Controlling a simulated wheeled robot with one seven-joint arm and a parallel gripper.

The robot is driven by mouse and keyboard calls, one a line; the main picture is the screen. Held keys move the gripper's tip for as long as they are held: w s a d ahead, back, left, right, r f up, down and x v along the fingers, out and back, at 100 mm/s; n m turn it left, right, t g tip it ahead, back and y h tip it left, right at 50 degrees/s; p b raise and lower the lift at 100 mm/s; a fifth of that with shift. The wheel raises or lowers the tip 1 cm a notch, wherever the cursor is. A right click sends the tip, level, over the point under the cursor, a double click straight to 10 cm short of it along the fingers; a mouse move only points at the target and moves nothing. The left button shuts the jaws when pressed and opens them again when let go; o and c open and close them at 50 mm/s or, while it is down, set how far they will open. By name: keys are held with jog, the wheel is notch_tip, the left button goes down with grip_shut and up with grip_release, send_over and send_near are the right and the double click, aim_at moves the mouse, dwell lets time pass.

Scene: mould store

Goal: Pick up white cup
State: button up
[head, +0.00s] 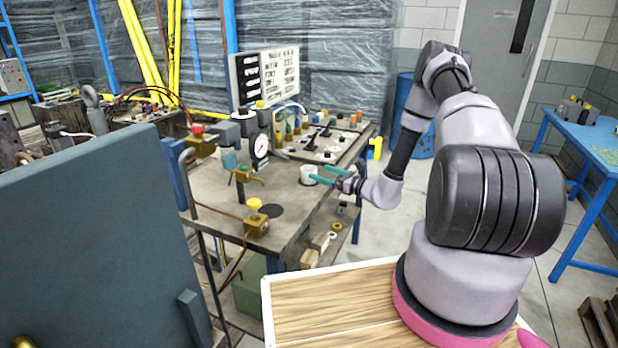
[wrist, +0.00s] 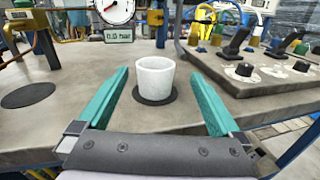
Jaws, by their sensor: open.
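The white cup (wrist: 155,79) stands upright on a dark round mat (wrist: 155,101) on the grey workbench, in the middle of the wrist view. In the head view the cup (head: 308,174) is near the bench's right edge. My gripper (wrist: 159,82) has teal fingers spread wide, one on either side of the cup in the picture, with nothing held. In the head view my gripper (head: 322,174) reaches in from the right, its fingertips close to the cup. I cannot tell whether the fingertips are level with the cup or short of it.
A dial gauge (wrist: 116,10) stands behind the cup to the left. A control panel with levers and knobs (wrist: 262,72) lies to the right of it. A second dark disc (wrist: 28,95) lies bare on the bench (wrist: 65,125) at left. A large dark panel (head: 90,240) fills the head view's left.

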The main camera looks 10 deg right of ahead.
aim_at(309, 168)
jog(key=x, duration=0.6)
jog(key=shift+a+f, duration=0.1)
jog(key=shift+a, duration=0.3)
jog(key=c, duration=1.3)
